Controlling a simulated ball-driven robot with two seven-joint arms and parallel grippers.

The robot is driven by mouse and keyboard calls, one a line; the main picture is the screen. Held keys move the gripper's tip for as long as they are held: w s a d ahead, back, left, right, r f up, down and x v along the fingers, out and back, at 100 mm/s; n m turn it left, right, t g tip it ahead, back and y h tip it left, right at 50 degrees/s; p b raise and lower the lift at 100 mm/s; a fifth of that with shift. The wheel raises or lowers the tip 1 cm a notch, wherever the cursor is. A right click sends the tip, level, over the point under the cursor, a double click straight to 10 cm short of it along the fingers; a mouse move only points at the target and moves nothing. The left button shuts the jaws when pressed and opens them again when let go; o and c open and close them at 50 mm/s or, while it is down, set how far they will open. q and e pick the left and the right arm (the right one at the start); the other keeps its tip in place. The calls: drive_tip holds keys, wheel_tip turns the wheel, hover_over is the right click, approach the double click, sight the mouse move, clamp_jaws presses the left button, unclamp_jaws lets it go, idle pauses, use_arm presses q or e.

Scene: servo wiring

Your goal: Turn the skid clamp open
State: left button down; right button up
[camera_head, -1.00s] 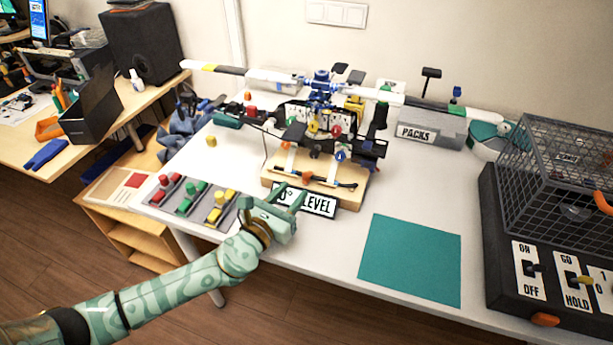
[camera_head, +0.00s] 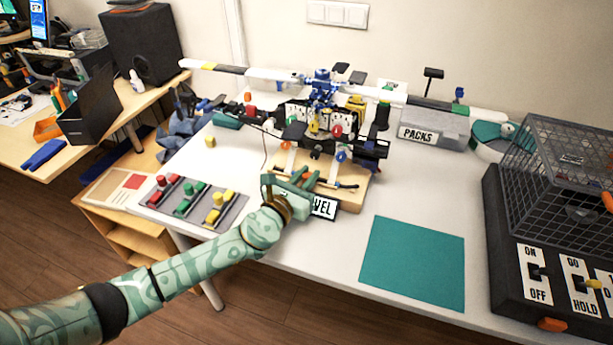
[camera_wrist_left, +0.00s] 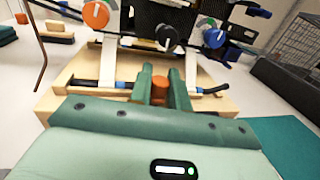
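A small orange piece, which looks like the skid clamp's handle (camera_wrist_left: 160,88), stands at the front of the wooden stand (camera_head: 352,196) under the model helicopter (camera_head: 322,95). My left gripper (camera_head: 302,176) reaches over the stand's front edge. In the left wrist view its two green fingers (camera_wrist_left: 162,82) lie on either side of the orange piece, with almost no gap showing. I cannot tell whether they press on it. White straps and the dark skid tube (camera_wrist_left: 205,90) show beside the fingers. My right gripper is not in view.
The level sign (camera_head: 325,207) is partly covered by my left gripper. A grey panel with coloured sliders (camera_head: 193,202) lies to the left. A teal mat (camera_head: 412,262) lies bare to the right. A black switch box with a wire cage (camera_head: 550,262) stands at the far right.

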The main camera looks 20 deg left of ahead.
use_arm(q)
drive_tip(key=shift+r+n+y+p, duration=0.1)
drive_tip(key=shift+n+y+p, duration=0.6)
drive_tip(key=shift+y, duration=0.4)
drive_tip(key=n+y+p, duration=0.1)
drive_tip(key=n+y, duration=0.1)
drive_tip(key=y, duration=0.1)
drive_tip(key=shift+d+y, duration=0.1)
drive_tip(key=shift+y, duration=0.2)
drive_tip(key=n+y, duration=0.2)
drive_tip(key=y, duration=0.1)
drive_tip(key=shift+f+n+b, duration=0.3)
drive_tip(key=shift+n, duration=0.1)
drive_tip(key=shift+n+g+y+b, duration=0.35)
drive_tip(key=shift+n+g+y, duration=0.25)
drive_tip(key=shift+y, duration=0.5)
drive_tip(key=shift+n+g+y+b, duration=0.35)
drive_tip(key=shift+n+g+y, duration=0.25)
drive_tip(key=shift+y, duration=0.5)
drive_tip(key=shift+r, duration=0.1)
drive_tip(key=c, duration=1.4)
unclamp_jaws()
drive_tip(key=shift+o, duration=0.2)
